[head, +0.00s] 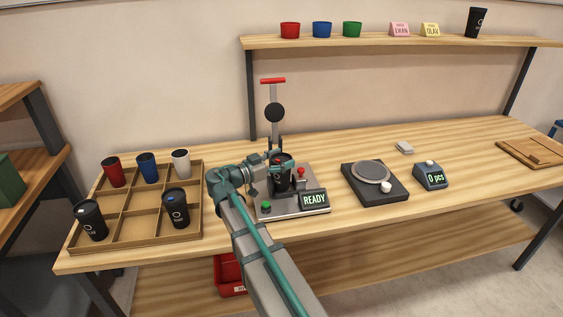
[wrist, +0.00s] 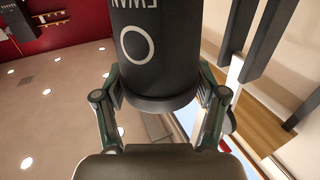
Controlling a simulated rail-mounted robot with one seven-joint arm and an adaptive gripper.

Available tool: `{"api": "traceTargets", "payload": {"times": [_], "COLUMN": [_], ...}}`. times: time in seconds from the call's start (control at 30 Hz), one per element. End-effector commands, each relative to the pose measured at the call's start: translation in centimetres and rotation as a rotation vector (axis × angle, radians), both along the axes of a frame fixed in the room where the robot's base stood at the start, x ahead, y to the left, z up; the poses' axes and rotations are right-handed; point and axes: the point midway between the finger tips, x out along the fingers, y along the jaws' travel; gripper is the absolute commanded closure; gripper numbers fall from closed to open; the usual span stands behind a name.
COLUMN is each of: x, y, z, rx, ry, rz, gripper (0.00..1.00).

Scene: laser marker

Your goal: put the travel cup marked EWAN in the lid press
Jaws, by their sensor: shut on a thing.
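A black travel cup (head: 283,182) stands roughly upright at the lid press (head: 308,178), under its column with the black knob and red handle. My gripper (head: 280,161) is shut on this cup. In the wrist view the cup (wrist: 155,60) fills the space between the two fingers, and upside-down lettering that looks like EWAN shows above a white ring. The press display reads READY. My gripper and arm hide part of the cup and press, and I cannot tell whether the cup's bottom touches the press base.
A wooden compartment tray (head: 128,241) on the left holds red, blue, white and black cups. A round-plated scale (head: 370,172) and a display reading 0 pcs (head: 432,177) stand right of the press. The shelf (head: 380,41) above holds small cups, name cards and a black cup.

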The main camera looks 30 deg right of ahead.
Motion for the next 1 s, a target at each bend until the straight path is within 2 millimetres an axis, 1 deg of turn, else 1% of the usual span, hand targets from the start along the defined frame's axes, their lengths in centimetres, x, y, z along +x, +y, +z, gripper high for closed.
{"api": "traceTargets", "payload": {"times": [0.1,0.37,0.53,0.57,0.7,1.0], "x": [-0.05,-0.04,-0.06,-0.05,-0.04,-0.05], "y": [0.01,0.02,0.02,0.02,0.02,0.02], "z": [-0.99,-1.08,-1.47,-1.45,-1.34,-1.32], "rx": [-0.001,-0.001,-0.001,0.0,0.0,0.0], "ry": [0.001,-0.001,-0.001,-0.001,-0.001,-0.001], "rz": [0.0,0.0,0.0,0.0,0.0,0.0], "gripper": [0.43,0.43,0.43,0.27,0.04,0.04]}}
